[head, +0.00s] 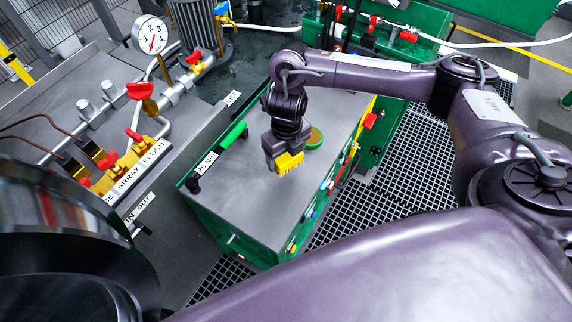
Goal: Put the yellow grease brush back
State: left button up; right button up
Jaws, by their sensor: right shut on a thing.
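The yellow grease brush (289,163) shows below my right gripper (284,154), above the grey top of the green cabinet. My right gripper is shut on the brush, and its fingers are mostly hidden by the wrist and the brush. A round green tin with a tan top (315,138) sits on the cabinet top just right of and behind the brush. Whether the brush touches the top or hangs a little above it, I cannot tell. My left gripper is not in view.
The green cabinet (235,195) has a mostly bare top, with a green-handled tool (233,135) at its left edge. To the left stands a panel with red valves (140,91) and a pressure gauge (151,35). Metal grating (410,160) covers the floor at right.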

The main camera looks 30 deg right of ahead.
aim_at(286, 163)
notch_tip(286, 163, down, 4)
jog(key=shift+r+b, duration=0.25)
jog(key=shift+b, duration=0.2)
jog(key=shift+f, duration=0.3)
jog(key=o, duration=0.9)
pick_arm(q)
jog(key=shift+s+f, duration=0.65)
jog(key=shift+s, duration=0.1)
pick_arm(e)
jog(key=shift+r, duration=0.1)
notch_tip(286, 163, up, 12)
jog(key=p, duration=0.3)
jog(key=shift+p, duration=0.4)
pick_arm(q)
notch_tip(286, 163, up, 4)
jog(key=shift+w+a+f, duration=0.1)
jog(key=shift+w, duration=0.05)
pick_arm(e)
jog(key=shift+s, duration=0.1)
